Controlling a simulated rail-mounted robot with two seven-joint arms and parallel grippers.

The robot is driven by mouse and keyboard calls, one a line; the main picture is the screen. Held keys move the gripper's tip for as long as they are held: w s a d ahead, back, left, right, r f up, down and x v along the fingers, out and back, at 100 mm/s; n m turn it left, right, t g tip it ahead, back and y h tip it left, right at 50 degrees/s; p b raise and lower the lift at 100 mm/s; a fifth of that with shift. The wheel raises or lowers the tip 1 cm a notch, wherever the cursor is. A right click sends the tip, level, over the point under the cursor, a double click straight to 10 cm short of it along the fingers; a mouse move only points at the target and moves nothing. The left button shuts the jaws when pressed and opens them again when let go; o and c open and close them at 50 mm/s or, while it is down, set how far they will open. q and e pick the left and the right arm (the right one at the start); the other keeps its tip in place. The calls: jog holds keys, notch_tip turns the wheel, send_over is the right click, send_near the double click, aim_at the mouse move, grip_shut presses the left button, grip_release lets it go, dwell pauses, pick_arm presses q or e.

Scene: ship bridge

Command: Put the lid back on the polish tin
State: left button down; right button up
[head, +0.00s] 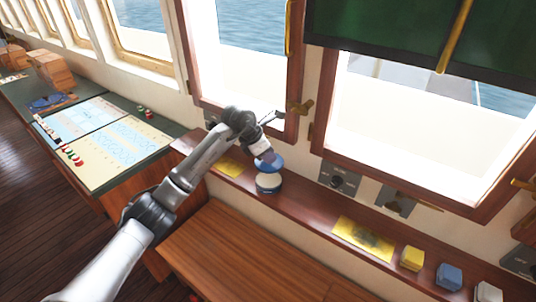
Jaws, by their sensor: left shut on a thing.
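The polish tin (268,184) is a short round pale tin with a dark band, standing on the wooden ledge under the windows. The blue lid (269,164) is a round disc just above the tin, slightly tilted. I cannot tell whether it touches the tin's rim. My left gripper (266,155) reaches in from the left and is shut on the lid from above. Its fingers hide part of the lid's top. My right gripper is not in view.
A wooden bench (240,255) stands below. A chart table (105,140) is at left.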

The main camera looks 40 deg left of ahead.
pick_arm(q)
jog(key=shift+a+f+b, duration=0.1)
jog(key=shift+f+b, duration=1.4)
jog(key=shift+f, duration=0.8)
jog(key=shift+f+b, duration=0.45)
jog(key=shift+f, duration=0.35)
jog(key=shift+f, duration=0.15)
jog(key=c, duration=0.9)
grip_release()
jog(key=shift+o, duration=0.3)
